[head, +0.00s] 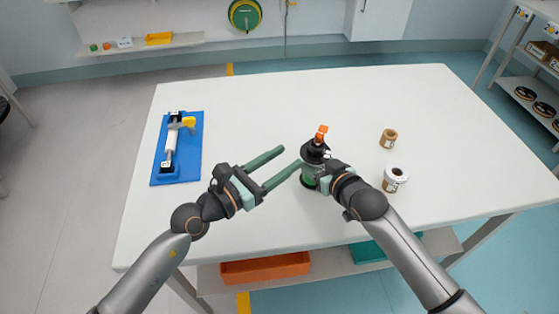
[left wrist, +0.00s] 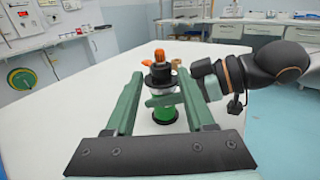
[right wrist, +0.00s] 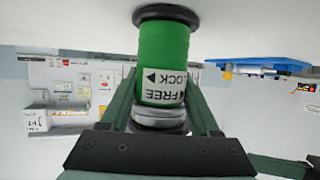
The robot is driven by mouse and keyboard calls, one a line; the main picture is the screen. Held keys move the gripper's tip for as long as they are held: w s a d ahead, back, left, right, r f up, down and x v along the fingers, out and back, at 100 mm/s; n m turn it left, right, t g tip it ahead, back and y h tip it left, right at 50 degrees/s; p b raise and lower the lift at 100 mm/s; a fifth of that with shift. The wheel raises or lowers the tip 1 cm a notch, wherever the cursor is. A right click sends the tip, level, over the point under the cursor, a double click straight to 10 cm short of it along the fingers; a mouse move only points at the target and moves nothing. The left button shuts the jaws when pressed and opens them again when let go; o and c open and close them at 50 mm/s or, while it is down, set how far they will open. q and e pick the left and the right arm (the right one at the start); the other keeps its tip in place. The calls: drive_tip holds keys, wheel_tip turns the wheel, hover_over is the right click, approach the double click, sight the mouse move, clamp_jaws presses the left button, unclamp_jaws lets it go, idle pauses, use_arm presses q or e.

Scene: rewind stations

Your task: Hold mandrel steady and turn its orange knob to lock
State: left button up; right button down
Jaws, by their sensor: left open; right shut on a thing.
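The mandrel (head: 314,152) stands upright near the table's front middle, with a green body, a black flange and an orange knob (head: 321,130) on top. My right gripper (head: 318,176) is shut on it from the right. In the right wrist view the green body (right wrist: 163,55) appears upside down between the fingers, with a white FREE/LOCK label and arrow. My left gripper (head: 289,157) is open and empty, left of the mandrel, its fingers pointing at it. In the left wrist view the orange knob (left wrist: 159,55) shows beyond the fingertips, apart from them.
A blue board (head: 190,160) with a white roller and a yellow part lies at the table's left. A brown roll (head: 388,138) and a white roll (head: 395,179) stand right of the mandrel. The white table (head: 270,95) is clear at the back.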

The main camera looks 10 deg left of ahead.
use_arm(q)
drive_tip(key=shift+s+a, duration=0.2)
drive_tip(key=shift+s, duration=0.05)
wheel_tip(320, 180, up, 4)
drive_tip(key=d+n+t+h, duration=0.1)
drive_tip(key=d+n+h, duration=0.1)
drive_tip(key=n, duration=1.6)
drive_tip(key=n+g+y, duration=0.1)
drive_tip(key=n+y, duration=0.1)
drive_tip(key=n, duration=1.6)
approach(320, 137)
drive_tip(key=w, duration=0.2)
drive_tip(key=x, duration=1.2)
drive_tip(key=shift+d+f, duration=0.25)
drive_tip(key=shift+f, duration=0.2)
